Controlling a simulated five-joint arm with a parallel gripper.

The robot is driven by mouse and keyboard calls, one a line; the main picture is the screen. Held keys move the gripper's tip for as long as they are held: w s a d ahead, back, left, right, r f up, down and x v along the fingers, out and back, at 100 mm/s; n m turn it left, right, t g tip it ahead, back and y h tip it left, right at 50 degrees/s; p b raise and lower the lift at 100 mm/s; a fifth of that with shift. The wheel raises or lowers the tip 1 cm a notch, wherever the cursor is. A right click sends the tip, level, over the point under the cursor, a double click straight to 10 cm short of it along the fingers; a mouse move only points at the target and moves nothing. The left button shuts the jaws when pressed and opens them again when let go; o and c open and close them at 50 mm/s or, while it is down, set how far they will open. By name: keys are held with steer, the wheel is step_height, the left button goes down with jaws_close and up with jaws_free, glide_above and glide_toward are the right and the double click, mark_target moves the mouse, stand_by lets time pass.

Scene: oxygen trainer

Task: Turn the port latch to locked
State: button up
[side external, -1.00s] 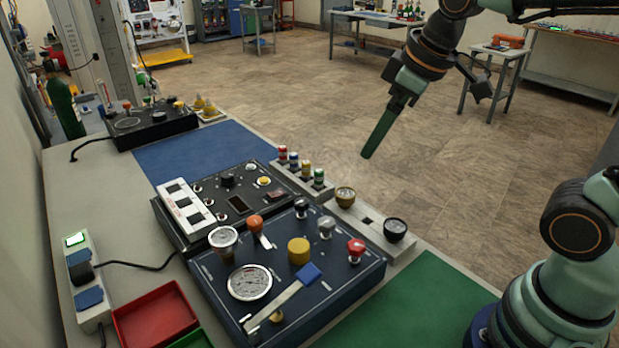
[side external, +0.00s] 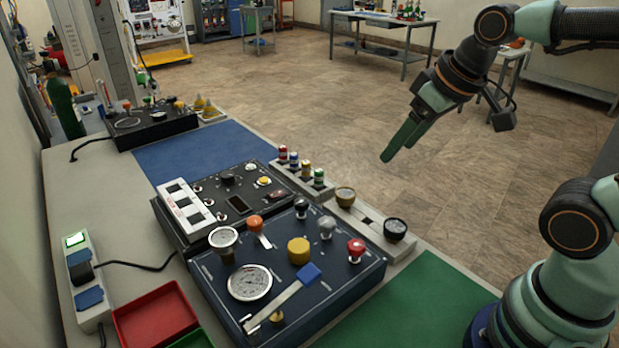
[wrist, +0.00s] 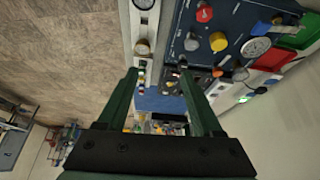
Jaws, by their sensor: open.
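A dark blue panel (side external: 352,285) on the bench carries several controls. A silver lever with a blue tip (side external: 309,272) lies slantwise across its front. A yellow knob (side external: 298,250), an orange-topped lever (side external: 254,222) and a red knob (side external: 356,246) stand on the same panel. No label is readable, so I cannot tell which one is the port latch. My gripper (side external: 398,153) is open and empty, high above and beyond the panel, touching nothing. In the wrist view its two fingers (wrist: 160,72) are spread, with the panel to their upper right.
A black panel (side external: 238,205) with white switches adjoins the blue one. Small coloured cylinders stand in a rack (side external: 299,172) near two dark gauges (side external: 395,228). A red tray (side external: 155,318) and a power strip (side external: 86,282) are at left. The green mat (side external: 425,305) is clear.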

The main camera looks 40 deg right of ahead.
steer(key=w+a+r+n+g, duration=0.1)
steer(key=w+a+r+n, duration=0.15)
steer(key=w+a, duration=0.2)
steer(key=n+g, duration=0.4)
steer(key=n, duration=0.7)
glide_above(254, 220)
step_height(254, 220, down, 7)
steer(key=shift+m, duration=0.25)
step_height(254, 220, down, 11)
steer(key=shift+f, duration=0.2)
jaws_close()
